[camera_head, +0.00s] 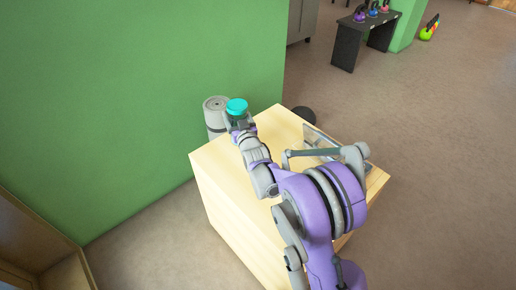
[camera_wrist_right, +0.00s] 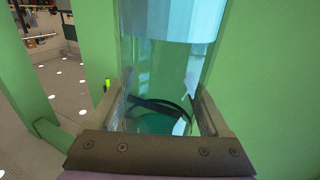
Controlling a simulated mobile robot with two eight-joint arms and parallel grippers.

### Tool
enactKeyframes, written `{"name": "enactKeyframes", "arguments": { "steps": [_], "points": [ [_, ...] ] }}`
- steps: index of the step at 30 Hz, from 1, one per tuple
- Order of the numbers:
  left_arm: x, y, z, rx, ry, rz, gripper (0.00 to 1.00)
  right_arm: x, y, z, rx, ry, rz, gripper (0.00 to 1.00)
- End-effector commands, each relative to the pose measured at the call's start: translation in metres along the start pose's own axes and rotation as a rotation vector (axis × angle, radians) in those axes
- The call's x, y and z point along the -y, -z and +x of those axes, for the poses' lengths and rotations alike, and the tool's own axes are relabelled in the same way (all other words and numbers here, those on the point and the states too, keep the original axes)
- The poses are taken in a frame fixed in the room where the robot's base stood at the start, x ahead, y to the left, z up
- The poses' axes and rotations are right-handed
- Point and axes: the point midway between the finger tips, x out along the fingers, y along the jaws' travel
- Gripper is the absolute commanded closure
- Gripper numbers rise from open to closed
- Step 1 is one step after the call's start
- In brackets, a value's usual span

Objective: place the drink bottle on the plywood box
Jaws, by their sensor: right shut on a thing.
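The drink bottle has a teal cap (camera_head: 237,106) in the head view and a clear body with a light blue upper part (camera_wrist_right: 165,70) in the right wrist view. My right gripper (camera_head: 240,124) is shut on it, with a finger on each side of the clear body (camera_wrist_right: 160,112). The bottle looks upright at the far left part of the plywood box (camera_head: 222,170). My gripper hides its base, so I cannot tell if it touches the top. My left gripper is not in view.
A grey cylinder (camera_head: 215,112) stands just beyond the box's far left edge. A clear-sided object (camera_head: 322,143) is on the box's right part, partly behind my arm. A dark ball (camera_head: 304,115) is behind the box. A green wall (camera_head: 130,100) is at the left.

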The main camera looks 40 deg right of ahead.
Motion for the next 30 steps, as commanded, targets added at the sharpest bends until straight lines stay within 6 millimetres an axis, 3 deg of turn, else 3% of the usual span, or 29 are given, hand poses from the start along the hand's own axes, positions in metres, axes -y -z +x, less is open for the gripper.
{"name": "enactKeyframes", "arguments": {
  "steps": [3,11,17,29,30],
  "points": [
    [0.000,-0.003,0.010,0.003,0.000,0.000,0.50,0.001,-0.025,0.000,0.000,0.001,0.000,0.88],
    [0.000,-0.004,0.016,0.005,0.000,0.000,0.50,0.001,-0.048,0.000,0.000,0.001,0.000,0.88],
    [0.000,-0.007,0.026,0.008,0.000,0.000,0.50,0.001,-0.075,0.000,0.000,0.001,0.000,0.88],
    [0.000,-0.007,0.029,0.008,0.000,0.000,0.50,0.001,-0.081,0.000,0.000,0.001,0.000,0.88],
    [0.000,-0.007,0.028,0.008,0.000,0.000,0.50,0.001,-0.081,-0.001,0.001,0.001,0.000,0.14]
  ]
}}
